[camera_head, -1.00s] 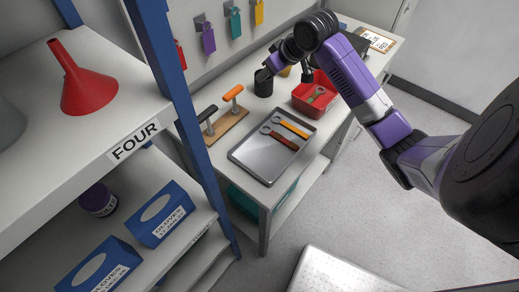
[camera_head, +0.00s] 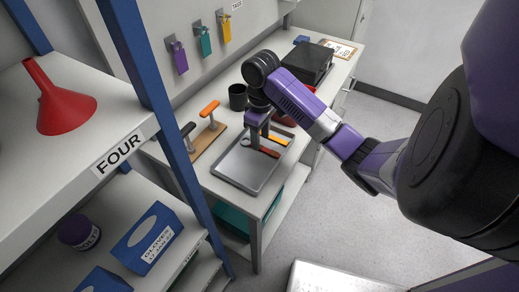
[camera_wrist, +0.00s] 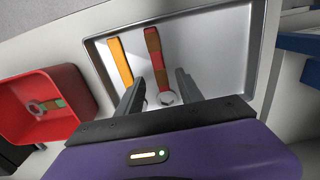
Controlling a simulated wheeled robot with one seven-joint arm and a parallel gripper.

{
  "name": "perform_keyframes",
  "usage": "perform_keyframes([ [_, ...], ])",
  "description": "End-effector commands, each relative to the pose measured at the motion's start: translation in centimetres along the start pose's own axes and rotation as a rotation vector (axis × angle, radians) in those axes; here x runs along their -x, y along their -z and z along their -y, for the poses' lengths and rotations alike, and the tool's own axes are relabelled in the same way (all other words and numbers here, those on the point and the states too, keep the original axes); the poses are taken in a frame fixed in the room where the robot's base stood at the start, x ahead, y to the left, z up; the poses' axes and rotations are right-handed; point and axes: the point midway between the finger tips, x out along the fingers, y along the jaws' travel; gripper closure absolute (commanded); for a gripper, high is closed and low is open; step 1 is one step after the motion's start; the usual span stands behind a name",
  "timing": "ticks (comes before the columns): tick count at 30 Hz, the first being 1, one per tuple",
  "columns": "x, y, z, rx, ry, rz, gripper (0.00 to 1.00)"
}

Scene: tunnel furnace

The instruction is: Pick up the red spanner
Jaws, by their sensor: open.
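The red spanner (camera_wrist: 153,48) lies flat in a grey metal tray (camera_wrist: 208,22) in the wrist view, its grey ring end towards my gripper. An orange-handled spanner (camera_wrist: 119,60) lies beside it on the left. My gripper (camera_wrist: 161,77) is open and empty, with one finger on each side of the red spanner's ring end in the picture. Whether the fingers touch the tray cannot be told. In the head view my gripper (camera_head: 255,138) points down over the tray (camera_head: 236,178), and the red handle (camera_head: 269,152) shows to its right. The gripper partly hides the spanners there.
A red bin (camera_wrist: 62,85) holding another spanner stands left of the tray in the wrist view. In the head view, a black cup (camera_head: 238,97), a wooden stand (camera_head: 208,139) with upright handles and a black case (camera_head: 305,62) share the bench.

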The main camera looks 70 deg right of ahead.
Motion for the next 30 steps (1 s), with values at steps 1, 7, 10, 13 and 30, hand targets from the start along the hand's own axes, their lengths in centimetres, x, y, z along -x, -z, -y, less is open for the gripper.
perform_keyframes([
  [1, -0.8, 0.1, 0.2, 0.000, 0.002, 0.003, 0.56],
  [7, -2.7, 0.2, 0.1, -0.001, -0.001, 0.001, 0.56],
  [10, -2.8, 0.2, 0.1, -0.001, -0.002, 0.000, 0.56],
  [13, -2.8, 0.2, 0.1, 0.000, -0.001, 0.000, 0.58],
  [30, -2.8, 0.2, 0.1, 0.000, -0.001, 0.000, 1.00],
])
